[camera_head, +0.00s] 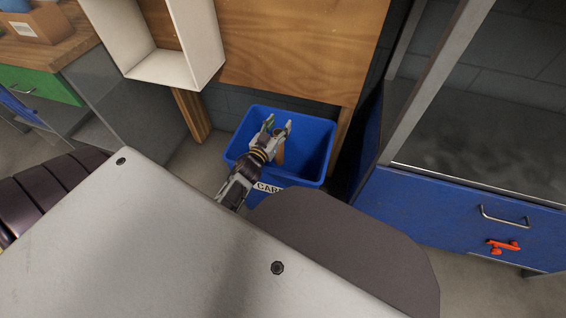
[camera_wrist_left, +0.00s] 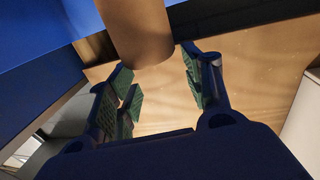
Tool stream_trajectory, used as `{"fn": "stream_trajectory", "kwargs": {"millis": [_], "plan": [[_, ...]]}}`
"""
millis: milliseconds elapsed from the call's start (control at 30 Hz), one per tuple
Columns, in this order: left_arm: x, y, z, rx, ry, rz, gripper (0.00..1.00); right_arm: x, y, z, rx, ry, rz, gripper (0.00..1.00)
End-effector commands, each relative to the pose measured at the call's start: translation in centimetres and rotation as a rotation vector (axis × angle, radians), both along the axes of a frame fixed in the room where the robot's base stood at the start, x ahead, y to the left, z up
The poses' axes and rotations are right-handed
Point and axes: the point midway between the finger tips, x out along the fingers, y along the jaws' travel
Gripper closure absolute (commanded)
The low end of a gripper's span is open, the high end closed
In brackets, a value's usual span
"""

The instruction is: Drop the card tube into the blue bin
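The blue bin (camera_head: 312,137) stands on the floor below a wooden board, with a white label partly seen on its front. My left gripper (camera_head: 278,124) is over the bin opening with its fingers spread apart. The brown card tube (camera_head: 281,154) shows just below and beside the fingers, within the bin's outline, partly hidden by the gripper. In the left wrist view the tube (camera_wrist_left: 140,28) is at the top, its near end close to the open finger pads (camera_wrist_left: 160,88); the pads do not appear closed on it. Whether it rests on anything is hidden. My right gripper is not in view.
A wooden bench with a cardboard box (camera_head: 40,25) is at far left.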

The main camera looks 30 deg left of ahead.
Motion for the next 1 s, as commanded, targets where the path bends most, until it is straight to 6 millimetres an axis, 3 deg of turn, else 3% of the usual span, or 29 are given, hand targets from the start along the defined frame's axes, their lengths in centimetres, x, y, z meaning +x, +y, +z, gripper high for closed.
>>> {"fn": "stream_trajectory", "kwargs": {"millis": [567, 1000], "plan": [[0.0, 0.0, 0.6, 0.002, -0.002, -0.001, 0.38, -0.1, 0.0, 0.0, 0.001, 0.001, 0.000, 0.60], [0.0, 0.0, 4.6, 0.003, -0.002, -0.002, 0.38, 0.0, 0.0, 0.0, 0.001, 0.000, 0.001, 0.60]]}}
